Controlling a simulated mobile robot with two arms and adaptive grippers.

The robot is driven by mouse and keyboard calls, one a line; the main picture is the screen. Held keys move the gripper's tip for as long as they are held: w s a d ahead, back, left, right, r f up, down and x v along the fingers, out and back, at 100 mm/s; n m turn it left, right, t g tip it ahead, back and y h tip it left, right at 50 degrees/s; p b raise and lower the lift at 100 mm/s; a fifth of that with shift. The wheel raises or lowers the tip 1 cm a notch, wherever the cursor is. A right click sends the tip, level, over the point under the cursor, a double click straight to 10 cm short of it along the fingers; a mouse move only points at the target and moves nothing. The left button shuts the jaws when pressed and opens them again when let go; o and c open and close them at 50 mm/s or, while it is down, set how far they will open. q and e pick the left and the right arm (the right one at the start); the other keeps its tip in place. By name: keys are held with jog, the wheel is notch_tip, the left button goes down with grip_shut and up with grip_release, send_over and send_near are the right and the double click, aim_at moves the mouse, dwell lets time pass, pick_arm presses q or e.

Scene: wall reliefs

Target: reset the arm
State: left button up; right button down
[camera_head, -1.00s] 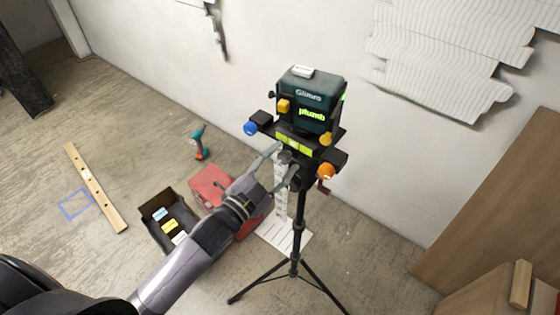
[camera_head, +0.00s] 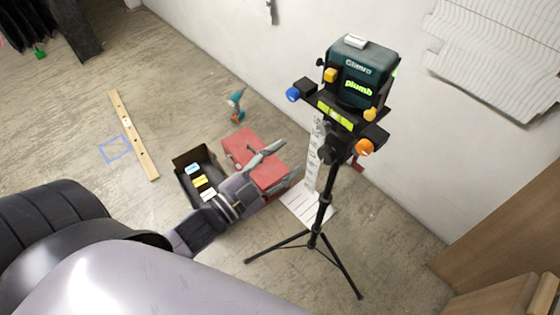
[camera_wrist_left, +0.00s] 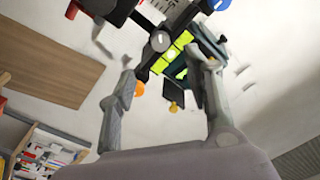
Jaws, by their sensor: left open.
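My left gripper (camera_head: 288,158) is open and empty in the head view. It is in front of the red toolbox and to the left of the tripod, apart from it in the picture. A dark teal level device (camera_head: 362,72) with a lit "plumb" display stands on the black tripod (camera_head: 322,205). It has a blue knob, orange knobs and a yellow-green bubble vial. In the left wrist view the open fingers (camera_wrist_left: 169,64) frame the yellow-green vial (camera_wrist_left: 172,58) and part of the device beyond them. My right gripper is not in view.
The red toolbox (camera_head: 252,150), a black open box (camera_head: 181,163) with labelled items and a teal drill (camera_head: 236,106) are on the floor. A wooden batten (camera_head: 133,135) lies at left beside a blue taped square (camera_head: 115,148). Wooden panels (camera_head: 510,215) stand at right. Open floor lies at upper left.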

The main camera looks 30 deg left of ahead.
pick_arm(q)
jog(key=shift+s+a, duration=0.1)
jog(key=shift+s, duration=0.25)
jog(key=shift+f, duration=0.1)
jog(key=s+a+f+n+g+y+b, duration=0.1)
jog(key=s+a+f+n+g+y, duration=0.15)
jog(key=f, duration=1.05)
jog(key=s+a+f+n+g+y, duration=0.1)
jog(key=s+a+f+g, duration=0.15)
jog(key=f, duration=1.05)
jog(key=s+a+f+n+g+y+b, duration=0.1)
jog(key=s+f+n+g+y, duration=0.15)
jog(key=f, duration=1.05)
jog(key=s+f+n+g+b, duration=0.1)
jog(key=s+f+g, duration=0.3)
jog(key=s+f, duration=0.6)
jog(key=s+d+f+n+g, duration=0.1)
jog(key=s+f+g, duration=0.4)
jog(key=s+f, duration=0.5)
jog(key=s, duration=0.4)
jog(key=shift+s+d+f+n+b, duration=0.15)
jog(key=shift+d+n+b, duration=0.05)
jog(key=shift+n+b, duration=0.2)
